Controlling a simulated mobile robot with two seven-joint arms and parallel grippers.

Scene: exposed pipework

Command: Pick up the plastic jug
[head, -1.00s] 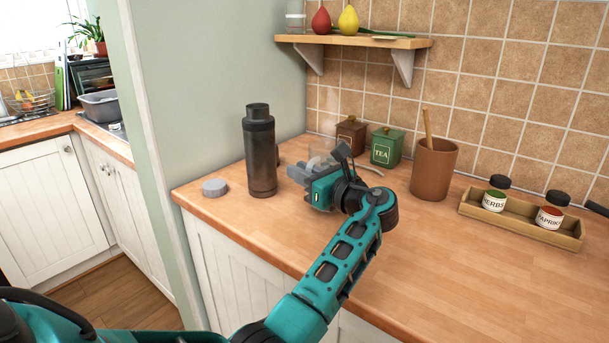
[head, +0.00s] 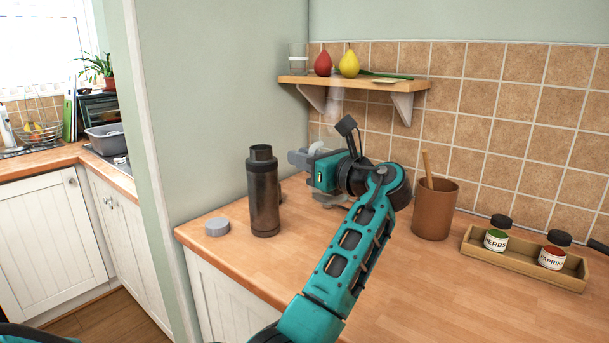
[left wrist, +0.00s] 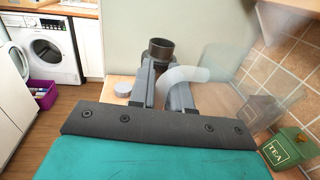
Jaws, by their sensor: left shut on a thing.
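The plastic jug (head: 334,108) is clear and faint in the head view, raised off the worktop in front of the shelf bracket. In the left wrist view the see-through jug (left wrist: 222,50) fills the upper middle, with its pale curved handle (left wrist: 185,74) at the fingers. My left gripper (head: 308,172) is shut on the jug at its handle; its two fingers (left wrist: 164,88) also show in the left wrist view. Much of the jug's lower part is hidden behind my gripper in the head view. My right gripper is not in view.
A dark flask (head: 263,192) and a grey round lid (head: 217,226) stand left of my gripper. The wall shelf (head: 352,83) with fruit is just above. A brown pot (head: 434,209) and spice tray (head: 525,258) stand right. The front worktop is clear.

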